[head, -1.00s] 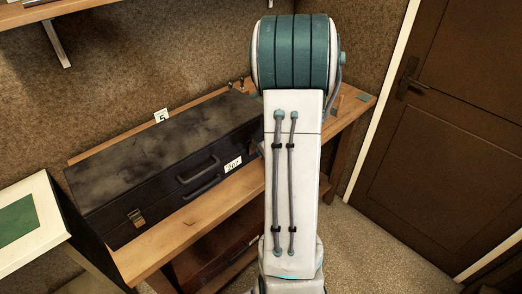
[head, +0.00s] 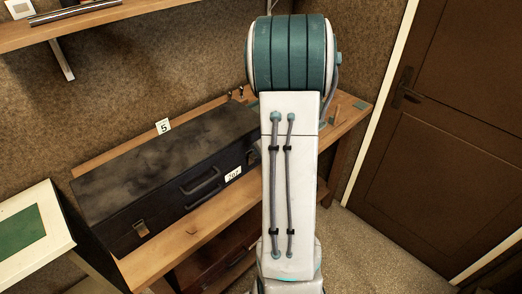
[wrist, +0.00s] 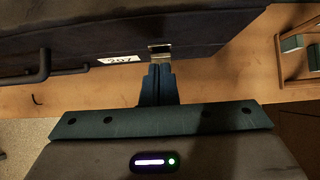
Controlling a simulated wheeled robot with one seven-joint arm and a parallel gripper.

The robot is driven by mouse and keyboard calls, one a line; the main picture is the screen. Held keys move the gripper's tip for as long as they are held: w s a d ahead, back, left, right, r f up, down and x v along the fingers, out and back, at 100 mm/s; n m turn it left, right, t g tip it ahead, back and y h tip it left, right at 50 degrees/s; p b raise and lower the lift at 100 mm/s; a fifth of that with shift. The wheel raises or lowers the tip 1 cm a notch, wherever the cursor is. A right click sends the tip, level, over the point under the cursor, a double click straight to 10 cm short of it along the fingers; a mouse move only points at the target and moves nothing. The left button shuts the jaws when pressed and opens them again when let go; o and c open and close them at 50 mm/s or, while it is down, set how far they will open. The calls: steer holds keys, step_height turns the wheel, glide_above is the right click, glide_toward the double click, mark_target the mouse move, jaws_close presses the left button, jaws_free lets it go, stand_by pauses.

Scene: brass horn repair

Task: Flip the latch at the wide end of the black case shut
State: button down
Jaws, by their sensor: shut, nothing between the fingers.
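The black case (head: 150,165) lies closed on the wooden bench, with a handle (head: 200,182) on its front. One latch (head: 141,228) is at its left end. A second metal latch (head: 253,157) is at its right end, partly behind my arm. In the wrist view this right latch (wrist: 160,50) sits right of the label on the case front. My gripper (wrist: 157,70) is shut and empty, its fingertips right at the lower edge of that latch. I cannot tell whether they touch, or whether either latch is up or down. My arm hides the gripper in the head view.
The bench top (head: 185,232) is a narrow clear strip before the case. A white-topped stand with a green panel (head: 20,230) is at left. A shelf (head: 90,27) hangs above. A small wooden rack (wrist: 300,50) stands right of the case. A brown door (head: 440,130) is at right.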

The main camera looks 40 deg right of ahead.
step_height(320, 180, up, 6)
steer(key=w, duration=0.1)
steer(key=shift+w, duration=0.15)
steer(key=shift+a, duration=0.1)
stand_by(0.4)
steer(key=s+a+r+n+g+y+b, duration=0.1)
steer(key=s+a+r+n, duration=0.15)
steer(key=a+n, duration=0.6)
steer(key=s+a+r+n+g+y+b, duration=0.1)
steer(key=s+a+r+n+b, duration=0.15)
steer(key=a+n, duration=0.55)
steer(key=s+a+n+g+h+b, duration=0.1)
steer(key=s+a+n, duration=0.2)
steer(key=s+n, duration=0.4)
steer(key=s+a+n+h+b, duration=0.1)
steer(key=s+a+n, duration=0.3)
steer(key=s+n, duration=0.4)
steer(key=shift+a+f+n+g+h, duration=0.2)
steer(key=shift+n+g+h, duration=0.25)
steer(key=shift+n, duration=1)
